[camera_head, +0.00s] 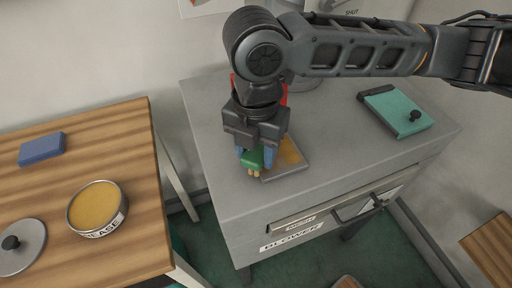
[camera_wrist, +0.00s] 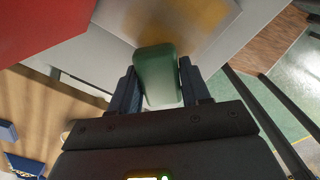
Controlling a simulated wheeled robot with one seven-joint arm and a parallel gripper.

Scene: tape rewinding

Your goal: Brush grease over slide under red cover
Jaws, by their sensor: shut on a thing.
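My gripper (camera_head: 256,157) is shut on a green-handled brush (camera_head: 252,160), with pale bristles pointing down; the handle also shows between the fingers in the wrist view (camera_wrist: 157,76). The brush is over the left edge of the grey slide plate (camera_head: 291,160), which has a yellow grease patch on it. I cannot tell whether the bristles touch the plate. The red cover (camera_head: 284,97) stands open behind my gripper, mostly hidden by it; it also fills the upper left of the wrist view (camera_wrist: 55,25). The open grease tin (camera_head: 97,207) sits on the wooden table at left.
The grey blower cabinet (camera_head: 225,195) carries the slide, with a teal hatch (camera_head: 397,111) with a black knob at its right. On the wooden table (camera_head: 105,135) are a blue block (camera_head: 42,148) and a round lid (camera_head: 20,247). A gap separates table and cabinet.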

